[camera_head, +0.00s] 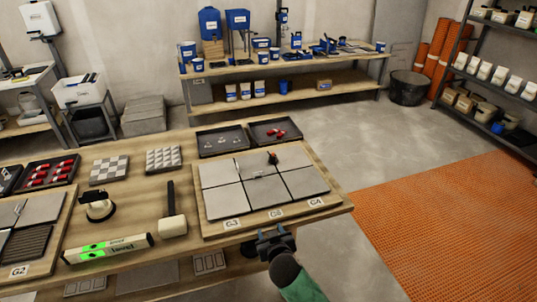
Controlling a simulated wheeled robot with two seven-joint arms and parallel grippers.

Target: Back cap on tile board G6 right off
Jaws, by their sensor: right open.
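The tile board (200,218) lies at the right end of the wooden worktable, with several grey tiles on it. Labels along its front edge seem to read G3, G6 and G4, the middle one hard to make out. A small dark cap with a red-orange part (272,157) stands on the back part of the board, right of the middle. A thin pale piece (238,167) stands in the joint left of it. My right gripper (274,232) is open and empty at the table's front edge, in front of the middle label and well short of the cap. My left gripper is out of view.
Two dark trays (221,151) lie behind the board, the right one (263,142) holding red caps. A mallet (172,225), a level (107,248) and a black-handled tool (98,208) lie left of the board. Orange matting (450,220) covers the floor at right.

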